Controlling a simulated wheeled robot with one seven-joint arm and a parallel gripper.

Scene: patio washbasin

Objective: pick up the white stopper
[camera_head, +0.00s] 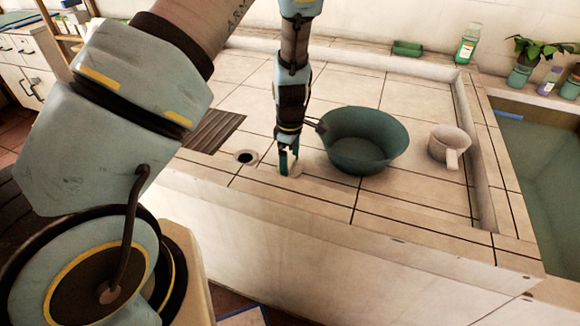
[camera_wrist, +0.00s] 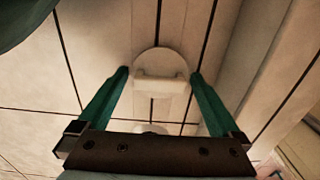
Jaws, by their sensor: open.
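The white stopper (camera_wrist: 160,62) is a round pale disc with a raised bar across it, lying on the tiles in the wrist view. My gripper (camera_wrist: 159,73) is open, with one green finger on each side of the bar; a gap shows between each finger and the bar. In the head view my gripper (camera_head: 289,162) points down at the tiled counter, left of the green basin. There the stopper (camera_head: 298,170) is mostly hidden behind the fingers.
The green basin (camera_head: 365,160) stands close right of my gripper. A dark drain hole (camera_head: 246,157) is to the left, with a brown slatted grate (camera_head: 214,130) beyond it. A white dipper (camera_head: 449,144) is farther right. The tiles (camera_head: 420,205) in front of the dipper are clear.

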